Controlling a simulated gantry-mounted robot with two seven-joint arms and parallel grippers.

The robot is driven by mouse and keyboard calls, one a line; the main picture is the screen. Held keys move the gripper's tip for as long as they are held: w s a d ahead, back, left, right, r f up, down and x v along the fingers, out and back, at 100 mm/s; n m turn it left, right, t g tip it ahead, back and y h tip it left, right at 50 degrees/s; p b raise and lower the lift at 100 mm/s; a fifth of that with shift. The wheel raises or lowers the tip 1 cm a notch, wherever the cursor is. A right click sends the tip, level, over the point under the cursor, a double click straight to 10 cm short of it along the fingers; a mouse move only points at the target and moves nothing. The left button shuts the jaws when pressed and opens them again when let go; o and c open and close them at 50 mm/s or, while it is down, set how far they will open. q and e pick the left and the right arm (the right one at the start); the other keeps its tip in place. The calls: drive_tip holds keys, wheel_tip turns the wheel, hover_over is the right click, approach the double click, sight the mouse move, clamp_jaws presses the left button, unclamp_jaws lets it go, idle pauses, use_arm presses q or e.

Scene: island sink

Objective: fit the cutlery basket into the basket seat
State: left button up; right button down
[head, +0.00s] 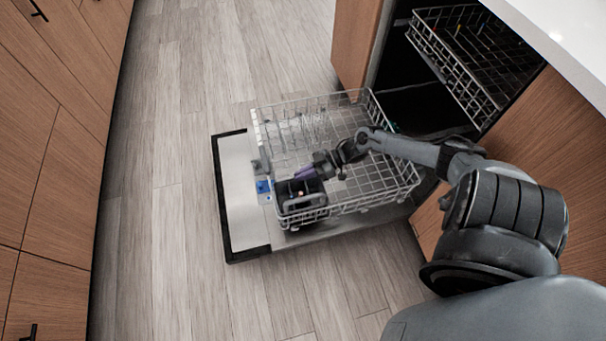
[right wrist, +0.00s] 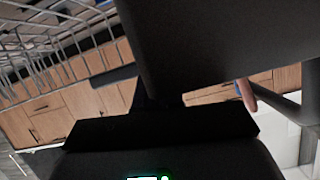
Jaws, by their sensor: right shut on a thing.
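The dark cutlery basket (head: 300,203) is at the front-left corner of the lower dishwasher rack (head: 405,185). My right gripper (head: 312,173) is shut on the basket at its rear side. In the right wrist view the dark wall of the basket (right wrist: 215,45) fills the upper middle, close to the gripper. The basket seat cannot be made out clearly; a small blue piece (head: 263,186) shows on the rack's left side beside the basket. Whether the basket rests in the seat or hangs just above the rack, I cannot tell. My left gripper is not in view.
The dishwasher door (head: 235,195) lies open under the pulled-out rack. An upper rack (head: 470,60) is partly out above. Wooden cabinets (head: 55,130) stand at the left, with clear floor (head: 160,170) between. A pale counter (head: 570,35) is at upper right.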

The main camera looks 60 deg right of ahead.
drive_tip(key=c, duration=1.3)
unclamp_jaws()
drive_tip(key=shift+o, duration=0.2)
drive_tip(key=shift+s+d+r+p, duration=0.2)
drive_tip(key=shift+s+r+p, duration=0.05)
drive_tip(key=shift+p, duration=0.1)
drive_tip(key=p+v, duration=0.2)
drive_tip(key=v, duration=0.2)
drive_tip(key=shift+r, duration=0.1)
drive_tip(key=s+d, duration=0.8)
drive_tip(key=s, duration=0.1)
drive_tip(key=shift+d+p, duration=0.25)
drive_tip(key=shift+p, duration=0.1)
drive_tip(key=shift+w+f, duration=0.1)
drive_tip(key=shift+f, duration=0.1)
